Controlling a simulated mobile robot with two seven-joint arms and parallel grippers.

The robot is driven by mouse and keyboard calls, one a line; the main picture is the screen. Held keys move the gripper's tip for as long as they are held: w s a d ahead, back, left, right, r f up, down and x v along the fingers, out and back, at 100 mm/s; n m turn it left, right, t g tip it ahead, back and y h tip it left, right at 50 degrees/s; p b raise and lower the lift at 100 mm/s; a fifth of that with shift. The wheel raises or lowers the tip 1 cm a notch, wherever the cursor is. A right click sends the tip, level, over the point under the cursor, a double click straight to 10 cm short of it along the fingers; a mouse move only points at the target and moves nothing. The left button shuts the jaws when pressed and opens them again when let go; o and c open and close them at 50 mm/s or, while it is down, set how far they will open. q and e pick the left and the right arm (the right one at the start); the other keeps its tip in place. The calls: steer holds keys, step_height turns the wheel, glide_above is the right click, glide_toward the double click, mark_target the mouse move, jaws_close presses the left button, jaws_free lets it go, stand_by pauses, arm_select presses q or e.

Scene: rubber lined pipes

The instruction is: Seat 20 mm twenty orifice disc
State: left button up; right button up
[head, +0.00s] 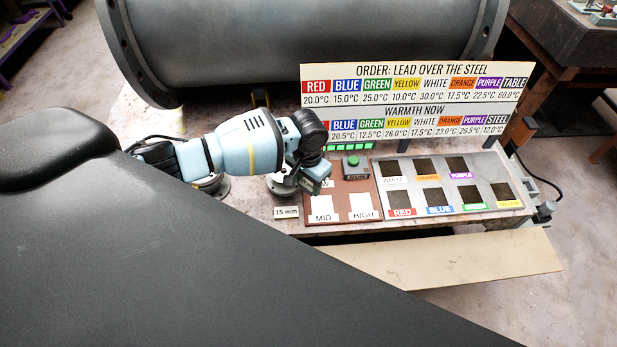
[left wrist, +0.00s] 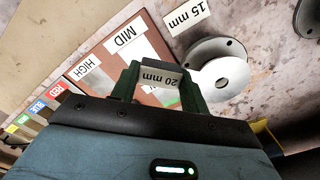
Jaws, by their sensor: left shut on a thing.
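My left gripper (head: 313,180) is low over the left edge of the brown board. In the left wrist view its two green fingers (left wrist: 158,78) are shut on a small grey piece labelled "20 mm" (left wrist: 160,77). Another grey disc (left wrist: 309,18) is at the upper right of that view. A "15 mm" tag (head: 286,212) lies at the table's front left. My right gripper is not in view.
The brown board (head: 341,218) has white MID and HIGH squares and a green button (head: 353,160). Right of it, a steel plate (head: 455,200) has several dark colour-labelled squares. A sign board (head: 420,70) stands behind. A large grey pipe (head: 300,40) lies at the back.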

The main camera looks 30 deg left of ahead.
arm_select(q)
steer(key=shift+f, duration=1.3)
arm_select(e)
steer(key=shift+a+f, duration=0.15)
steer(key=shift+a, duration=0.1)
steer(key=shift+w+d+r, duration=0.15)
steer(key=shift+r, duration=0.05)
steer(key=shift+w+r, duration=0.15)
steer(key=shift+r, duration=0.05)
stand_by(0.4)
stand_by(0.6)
arm_select(q)
steer(key=shift+f, duration=0.15)
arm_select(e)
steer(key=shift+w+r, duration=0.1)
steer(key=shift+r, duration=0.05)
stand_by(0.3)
arm_select(q)
steer(key=o, duration=1.1)
